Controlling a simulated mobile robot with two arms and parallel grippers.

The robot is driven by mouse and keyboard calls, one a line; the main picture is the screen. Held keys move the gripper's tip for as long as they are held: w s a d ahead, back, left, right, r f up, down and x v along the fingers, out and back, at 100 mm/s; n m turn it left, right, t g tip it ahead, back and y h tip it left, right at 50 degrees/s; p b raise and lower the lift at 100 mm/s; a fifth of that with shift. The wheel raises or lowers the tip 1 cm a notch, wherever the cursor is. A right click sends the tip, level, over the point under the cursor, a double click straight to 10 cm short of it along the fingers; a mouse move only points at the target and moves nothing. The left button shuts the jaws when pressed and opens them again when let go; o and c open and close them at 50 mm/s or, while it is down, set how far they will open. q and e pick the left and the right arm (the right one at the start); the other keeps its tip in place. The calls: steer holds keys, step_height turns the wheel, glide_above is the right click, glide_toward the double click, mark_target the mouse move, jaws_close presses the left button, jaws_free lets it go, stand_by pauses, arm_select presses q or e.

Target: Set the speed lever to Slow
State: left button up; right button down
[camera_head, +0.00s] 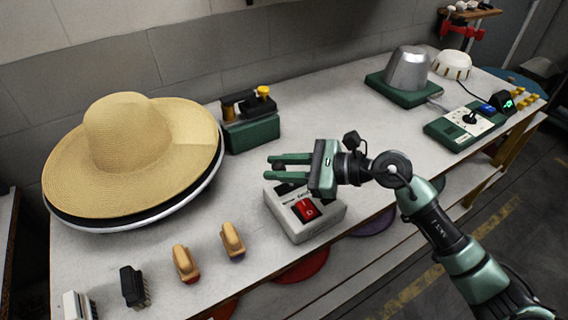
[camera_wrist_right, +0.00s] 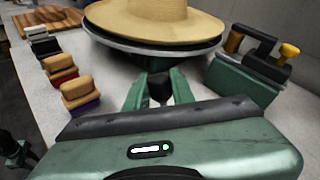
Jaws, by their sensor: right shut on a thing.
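My right gripper (camera_head: 272,169) reaches in from the right, over the grey-white control box (camera_head: 322,220) on the table. The box has a red rocker switch (camera_head: 306,209) and small print too blurred to read. In the right wrist view, the fingers (camera_wrist_right: 160,92) are shut on a dark knob (camera_wrist_right: 159,86), which I take to be the speed lever's. In the head view the fingers hide most of the lever, and only a dark part (camera_head: 286,188) shows below them. I cannot read which setting it is at. My left gripper is not in view.
A straw hat (camera_head: 130,135) on stacked brims stands at the left. Behind is a green device with a yellow knob (camera_head: 250,135). Several brushes (camera_head: 185,262) line the front edge. A metal hat block (camera_head: 408,68) and a green control panel (camera_head: 465,125) stand at the right.

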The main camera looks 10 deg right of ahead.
steer(key=shift+s+a+f, duration=0.25)
steer(key=shift+a+f, duration=0.15)
steer(key=shift+a, duration=0.1)
steer(key=c, duration=1.2)
jaws_free()
steer(key=shift+r, duration=0.1)
steer(key=shift+s+d+b, duration=0.15)
steer(key=shift+d+b, duration=0.2)
steer(key=shift+d, duration=0.2)
steer(key=b+v, duration=0.1)
steer(key=v, duration=0.4)
steer(key=shift+s+d+b, duration=0.15)
steer(key=shift+d+b, duration=0.05)
steer(key=shift+b, duration=0.2)
steer(key=shift+s+d+r, duration=0.25)
steer(key=shift+d+r, duration=0.1)
steer(key=shift+d, duration=0.1)
